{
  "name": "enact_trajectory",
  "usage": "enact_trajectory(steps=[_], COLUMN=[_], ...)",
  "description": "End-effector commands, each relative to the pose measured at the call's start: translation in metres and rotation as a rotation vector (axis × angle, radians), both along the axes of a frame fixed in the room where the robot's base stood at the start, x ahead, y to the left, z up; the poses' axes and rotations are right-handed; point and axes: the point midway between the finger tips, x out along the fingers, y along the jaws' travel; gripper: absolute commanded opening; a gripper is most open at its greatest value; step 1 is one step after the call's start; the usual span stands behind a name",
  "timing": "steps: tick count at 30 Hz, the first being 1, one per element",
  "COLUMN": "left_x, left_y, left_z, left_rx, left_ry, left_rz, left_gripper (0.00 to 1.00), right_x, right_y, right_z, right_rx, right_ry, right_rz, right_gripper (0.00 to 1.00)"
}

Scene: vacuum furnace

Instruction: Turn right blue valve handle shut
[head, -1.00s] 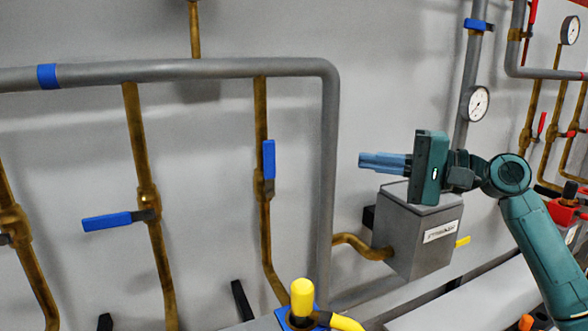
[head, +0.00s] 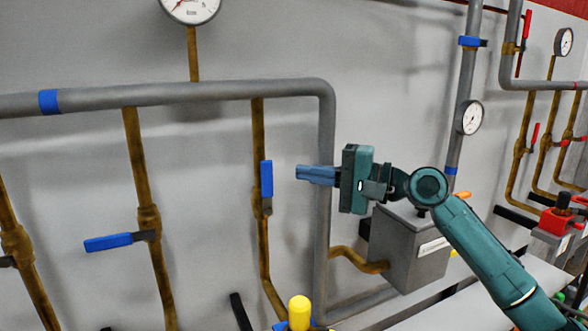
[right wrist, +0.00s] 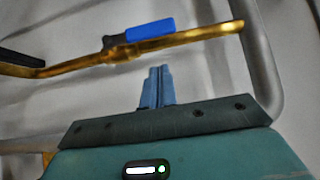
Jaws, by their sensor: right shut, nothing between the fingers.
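The right blue valve handle (head: 266,180) points up along its vertical brass pipe (head: 260,133), with its pivot at the lower end. It also shows in the right wrist view (right wrist: 151,30), lying along the pipe, beyond the fingertips. My right gripper (head: 298,173) is shut and empty. Its blue fingers point left at the handle, with a visible gap between in the head view. In the right wrist view the shut fingers (right wrist: 158,70) are apart from the handle. My left gripper is not in view.
A left blue valve handle (head: 108,242) sticks out sideways from another brass pipe. A grey pipe (head: 326,140) runs down behind my right fingers. A grey box (head: 395,250) stands below my right arm. A yellow-capped part (head: 299,312) is at the bottom.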

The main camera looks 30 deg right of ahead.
Motion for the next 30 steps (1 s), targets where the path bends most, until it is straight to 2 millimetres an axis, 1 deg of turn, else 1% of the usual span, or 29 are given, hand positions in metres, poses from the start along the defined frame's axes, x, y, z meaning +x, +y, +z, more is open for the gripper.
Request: enact_trajectory(steps=[1,3,6,9,20,23,28,30], left_x=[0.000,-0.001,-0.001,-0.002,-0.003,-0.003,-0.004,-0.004], left_y=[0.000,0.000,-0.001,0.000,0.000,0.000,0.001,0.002], left_z=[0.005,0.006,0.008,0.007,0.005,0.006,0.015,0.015], left_rx=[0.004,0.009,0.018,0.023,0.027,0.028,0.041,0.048], left_ry=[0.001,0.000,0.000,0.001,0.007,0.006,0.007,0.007], left_rz=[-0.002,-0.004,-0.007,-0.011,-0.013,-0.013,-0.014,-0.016], left_gripper=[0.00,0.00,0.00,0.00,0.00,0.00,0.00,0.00], right_x=[-0.001,-0.001,0.000,0.000,0.000,0.000,0.000,0.000], right_y=[0.011,0.020,0.030,0.035,0.036,0.036,0.037,0.037], right_z=[0.003,0.002,0.001,0.000,-0.001,0.000,0.004,0.004], right_rx=[-0.001,0.001,0.001,0.001,0.001,-0.004,-0.040,-0.053], right_ry=[-0.001,-0.001,0.001,0.001,0.001,0.002,0.003,0.004], right_rz=[0.005,0.004,0.002,0.001,0.001,0.001,0.001,0.001], right_gripper=[0.00,0.00,0.00,0.00,0.00,0.00,0.00,0.00])
